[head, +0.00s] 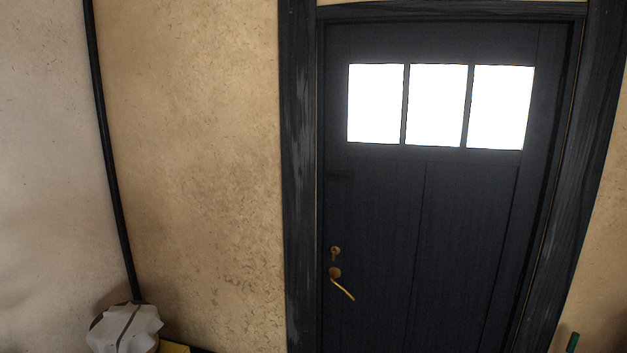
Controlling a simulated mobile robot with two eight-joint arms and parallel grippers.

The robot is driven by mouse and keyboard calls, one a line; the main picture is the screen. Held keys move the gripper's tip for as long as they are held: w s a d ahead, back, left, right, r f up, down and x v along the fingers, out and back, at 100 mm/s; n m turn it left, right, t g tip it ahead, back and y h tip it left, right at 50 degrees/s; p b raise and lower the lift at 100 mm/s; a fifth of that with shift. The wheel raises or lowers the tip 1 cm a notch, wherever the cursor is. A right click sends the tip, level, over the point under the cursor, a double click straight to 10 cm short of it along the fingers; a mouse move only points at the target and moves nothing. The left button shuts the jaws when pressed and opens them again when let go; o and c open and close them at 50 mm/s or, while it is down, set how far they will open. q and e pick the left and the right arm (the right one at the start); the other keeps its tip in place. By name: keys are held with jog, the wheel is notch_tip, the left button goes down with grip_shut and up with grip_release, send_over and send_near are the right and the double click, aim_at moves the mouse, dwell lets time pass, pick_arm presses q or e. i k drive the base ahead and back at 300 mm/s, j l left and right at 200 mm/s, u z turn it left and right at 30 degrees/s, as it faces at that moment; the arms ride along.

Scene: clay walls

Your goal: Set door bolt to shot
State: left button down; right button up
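A dark door (384,220) stands shut in its dark frame, with three bright panes near its top. A small dark fitting that looks like the bolt (338,176) sits at the door's left edge, above the lock. It blends into the dark wood, and I cannot tell whether it is shot or drawn. Below it are a small brass lock piece (335,252) and a brass lever handle (342,285) that slants down to the right. Neither of my grippers shows in the head view.
The dark door post (300,190) stands left of the door, next to a bare clay wall (190,150). A pale crumpled-looking thing (125,328) and a yellow thing (174,347) are at the lower left. A green-tipped thing (573,341) shows at the lower right.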

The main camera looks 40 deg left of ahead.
aim_at(341, 178)
jog(key=u, duration=1.35)
